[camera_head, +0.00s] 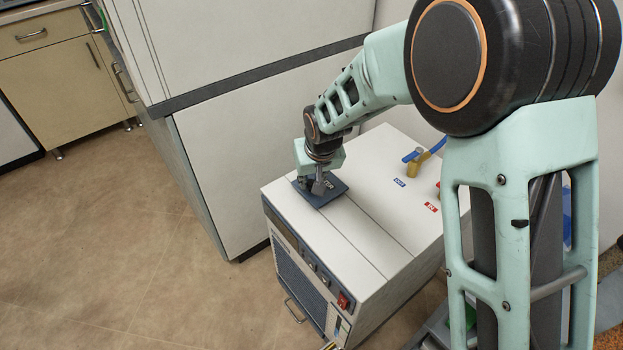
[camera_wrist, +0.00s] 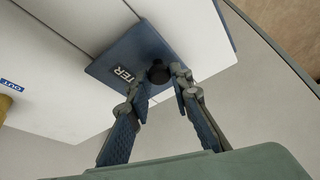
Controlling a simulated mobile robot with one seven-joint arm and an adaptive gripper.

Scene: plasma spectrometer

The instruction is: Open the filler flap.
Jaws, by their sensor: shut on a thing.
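The filler flap (camera_head: 329,197) is a dark blue square plate on the top of the white machine, near its far left edge. It appears to lie flat. In the wrist view the flap (camera_wrist: 150,45) bears a dark label with white letters, of which "TER" shows, and a small black knob (camera_wrist: 158,73). My gripper (camera_head: 317,188) reaches down over the flap. In the wrist view my gripper (camera_wrist: 160,76) has its fingertips on either side of the knob and is shut on it. Part of the flap is hidden behind my gripper in the head view.
The white machine (camera_head: 375,215) has a red switch (camera_head: 343,300) on its front and a yellow valve with a blue handle (camera_head: 413,165) on top. A tall white cabinet (camera_head: 220,150) stands close behind on the left. Open floor (camera_head: 120,260) lies to the left.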

